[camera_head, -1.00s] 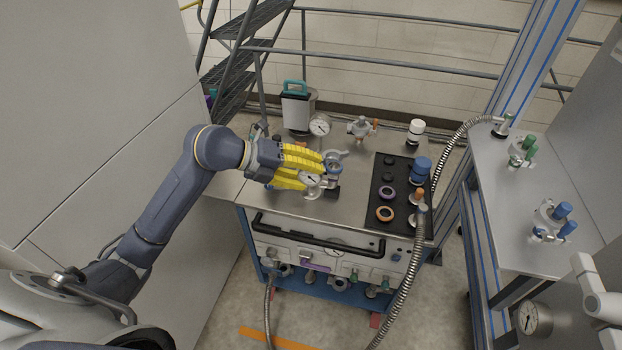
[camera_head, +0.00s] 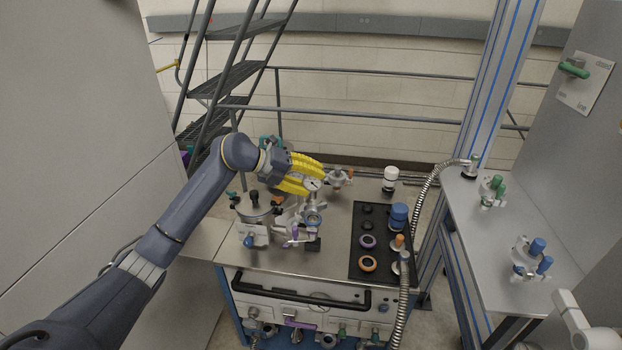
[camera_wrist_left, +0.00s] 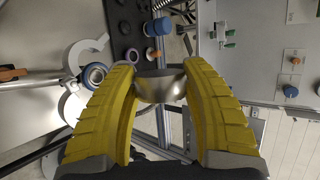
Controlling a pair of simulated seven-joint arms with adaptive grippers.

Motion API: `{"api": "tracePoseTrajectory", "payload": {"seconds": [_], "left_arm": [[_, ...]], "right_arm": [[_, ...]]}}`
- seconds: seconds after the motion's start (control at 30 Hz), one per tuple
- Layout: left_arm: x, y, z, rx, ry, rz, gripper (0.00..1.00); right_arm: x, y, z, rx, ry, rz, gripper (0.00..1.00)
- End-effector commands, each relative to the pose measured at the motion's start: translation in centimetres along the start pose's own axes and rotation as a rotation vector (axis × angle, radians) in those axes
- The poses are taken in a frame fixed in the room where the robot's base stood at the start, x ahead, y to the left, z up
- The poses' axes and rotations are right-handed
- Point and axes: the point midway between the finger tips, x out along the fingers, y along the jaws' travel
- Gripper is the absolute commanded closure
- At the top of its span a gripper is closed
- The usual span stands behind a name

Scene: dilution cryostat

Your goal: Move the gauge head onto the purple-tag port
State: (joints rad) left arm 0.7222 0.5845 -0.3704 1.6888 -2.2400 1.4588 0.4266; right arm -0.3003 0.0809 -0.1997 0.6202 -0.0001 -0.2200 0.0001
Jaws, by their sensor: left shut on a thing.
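My left gripper (camera_head: 308,177) is shut on the gauge head (camera_head: 313,184), whose pale round dial shows at the yellow fingertips. In the left wrist view the gauge head (camera_wrist_left: 160,85) is a dark and metallic rounded body between the two yellow fingers. The gripper holds it above the bench, behind the metal fittings. A purple tag (camera_head: 295,232) shows among these fittings, beside a blue-ringed opening (camera_head: 313,218). I cannot tell exactly which port the tag belongs to. My right gripper is not in view.
A corrugated hose (camera_head: 424,195) runs along the right.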

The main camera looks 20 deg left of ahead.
Motion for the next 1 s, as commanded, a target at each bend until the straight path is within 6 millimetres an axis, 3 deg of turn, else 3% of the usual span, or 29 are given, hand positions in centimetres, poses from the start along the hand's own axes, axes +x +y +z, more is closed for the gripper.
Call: {"api": "tracePoseTrajectory", "payload": {"seconds": [1.0], "left_arm": [[3.0,4.7,-1.2,0.003,0.005,-0.002,0.95]], "right_arm": [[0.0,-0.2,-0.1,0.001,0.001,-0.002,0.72]]}}
